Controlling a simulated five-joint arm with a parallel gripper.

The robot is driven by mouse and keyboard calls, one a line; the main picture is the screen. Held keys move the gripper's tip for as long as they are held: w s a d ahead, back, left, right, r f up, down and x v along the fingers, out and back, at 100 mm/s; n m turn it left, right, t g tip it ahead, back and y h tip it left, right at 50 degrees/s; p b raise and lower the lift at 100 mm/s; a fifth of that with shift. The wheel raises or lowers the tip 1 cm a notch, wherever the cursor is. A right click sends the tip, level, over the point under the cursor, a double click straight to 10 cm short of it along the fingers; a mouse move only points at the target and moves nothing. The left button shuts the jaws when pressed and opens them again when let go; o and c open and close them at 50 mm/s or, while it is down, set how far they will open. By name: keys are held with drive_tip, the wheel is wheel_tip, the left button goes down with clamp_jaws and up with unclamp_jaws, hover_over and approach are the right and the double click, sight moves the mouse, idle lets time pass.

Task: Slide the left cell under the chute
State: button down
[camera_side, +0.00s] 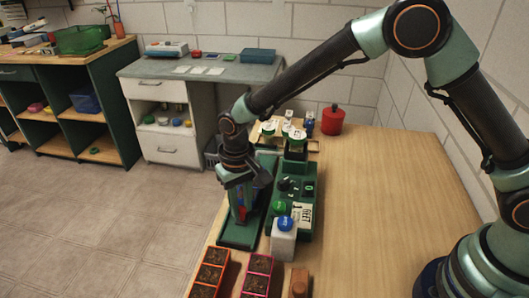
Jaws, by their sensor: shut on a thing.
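My gripper (241,208) points down over the left part of a long green base (238,236). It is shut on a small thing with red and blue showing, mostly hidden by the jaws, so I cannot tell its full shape. At the near edge of the table, an orange-edged strip of soil-filled cells (210,269) lies left of a pink-edged strip (257,279), both cut off by the picture's bottom edge. My gripper is behind and above both strips. I cannot clearly make out which part is the chute.
A green control box (292,205) with a label stands right of my gripper. A white bottle with a blue cap (284,240) and a brown wooden piece (299,283) stand nearer. A red canister (332,120) stands behind. The table's right side (385,190) is clear.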

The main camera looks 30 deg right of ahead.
drive_tip(key=w+d, duration=0.3)
drive_tip(key=shift+w+d, duration=0.1)
drive_tip(key=shift+w, duration=0.05)
drive_tip(key=shift+r, duration=0.1)
drive_tip(key=c, duration=1)
unclamp_jaws()
drive_tip(key=shift+o, duration=0.2)
wheel_tip(320, 180, up, 12)
